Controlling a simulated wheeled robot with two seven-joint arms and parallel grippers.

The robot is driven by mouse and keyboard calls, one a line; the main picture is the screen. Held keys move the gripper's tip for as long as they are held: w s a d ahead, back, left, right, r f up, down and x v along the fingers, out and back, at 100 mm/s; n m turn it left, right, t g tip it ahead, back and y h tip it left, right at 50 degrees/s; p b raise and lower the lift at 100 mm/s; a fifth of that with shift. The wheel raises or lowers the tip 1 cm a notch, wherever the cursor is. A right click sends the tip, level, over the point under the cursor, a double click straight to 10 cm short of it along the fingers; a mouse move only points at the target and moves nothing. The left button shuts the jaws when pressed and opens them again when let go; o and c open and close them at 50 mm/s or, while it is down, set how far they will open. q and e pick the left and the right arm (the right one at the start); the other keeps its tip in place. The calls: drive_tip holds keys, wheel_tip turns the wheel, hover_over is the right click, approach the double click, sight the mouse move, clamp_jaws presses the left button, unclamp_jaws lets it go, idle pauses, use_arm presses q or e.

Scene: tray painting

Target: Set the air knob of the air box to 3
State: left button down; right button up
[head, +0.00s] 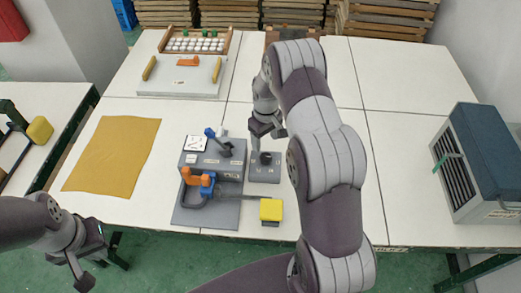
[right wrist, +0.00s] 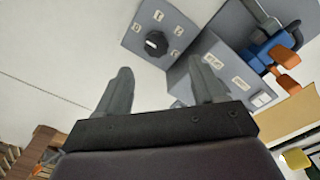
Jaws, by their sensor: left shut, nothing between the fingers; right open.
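The air box (head: 264,178) is a small grey box on the white table, right of a larger grey fixture. Its dark round air knob (head: 265,158) is on top. In the right wrist view the air box (right wrist: 133,42) shows the black knob (right wrist: 155,43) ringed by small white labels; which label it points at is too small to tell. My right gripper (right wrist: 165,75) is open and empty, apart from the knob, which lies beyond its fingertips. It also shows above the air box in the head view (head: 266,132). My left gripper (head: 82,274) is shut and empty at the lower left.
The grey fixture (head: 185,215) with blue and orange clamps stands left of the air box. A yellow block (head: 271,210) is in front. A yellow cloth (head: 112,155) lies left. A blue-topped vented box (head: 487,150) stands right. A white board (head: 160,77) lies behind.

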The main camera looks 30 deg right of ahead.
sight(265, 156)
drive_tip(key=f, duration=0.2)
drive_tip(key=f+p, duration=0.1)
drive_tip(key=f, duration=0.2)
drive_tip(key=w+d+f, duration=0.1)
drive_tip(key=f, duration=0.2)
drive_tip(key=shift+f, duration=0.15)
drive_tip(key=shift+s+a+f, duration=0.25)
drive_tip(key=shift+f, duration=0.2)
drive_tip(key=shift+w, duration=0.15)
drive_tip(key=c, duration=1.1)
